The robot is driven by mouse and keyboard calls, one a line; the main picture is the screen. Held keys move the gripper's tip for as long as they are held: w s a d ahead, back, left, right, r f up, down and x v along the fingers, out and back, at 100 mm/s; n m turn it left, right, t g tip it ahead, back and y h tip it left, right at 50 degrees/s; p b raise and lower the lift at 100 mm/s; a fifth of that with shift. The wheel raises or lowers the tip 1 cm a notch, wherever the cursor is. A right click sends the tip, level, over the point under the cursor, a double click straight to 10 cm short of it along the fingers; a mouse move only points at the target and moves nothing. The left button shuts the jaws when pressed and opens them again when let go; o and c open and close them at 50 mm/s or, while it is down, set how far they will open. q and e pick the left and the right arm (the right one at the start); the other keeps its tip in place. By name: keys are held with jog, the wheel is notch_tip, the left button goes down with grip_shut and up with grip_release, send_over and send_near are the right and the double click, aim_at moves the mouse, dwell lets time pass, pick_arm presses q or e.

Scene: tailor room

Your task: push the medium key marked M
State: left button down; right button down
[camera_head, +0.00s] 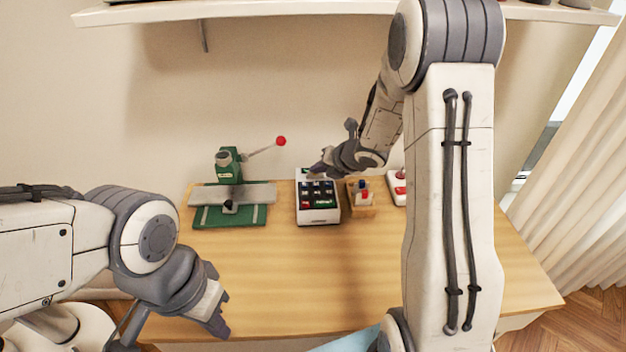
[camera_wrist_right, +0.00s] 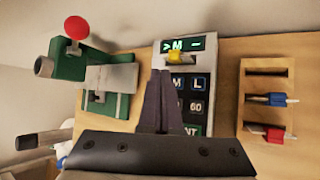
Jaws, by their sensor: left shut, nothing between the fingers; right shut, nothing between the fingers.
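A white key device (camera_head: 318,217) stands on the table, with dark keys, a red key and a green key. In the right wrist view its display (camera_wrist_right: 181,45) reads ">M -" above a yellow part (camera_wrist_right: 176,57). The key marked M (camera_wrist_right: 177,83) shows just right of my right gripper's fingers (camera_wrist_right: 160,74); they hide the keys to its left. My right gripper (camera_head: 318,170) is shut and empty over the upper part of the device. I cannot tell whether it touches a key. My left gripper (camera_head: 222,324) is shut and empty at the table's front left.
A green press-like machine (camera_head: 229,172) with a red-knobbed lever stands left of the device. A wooden holder (camera_head: 361,209) with blue and red pieces stands close on its right, then a white item with red (camera_head: 399,187). The table's front (camera_head: 330,280) is clear.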

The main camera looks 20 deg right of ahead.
notch_tip(320, 180, up, 3)
jog(key=shift+f+p, duration=0.15)
jog(key=shift+p, duration=0.7)
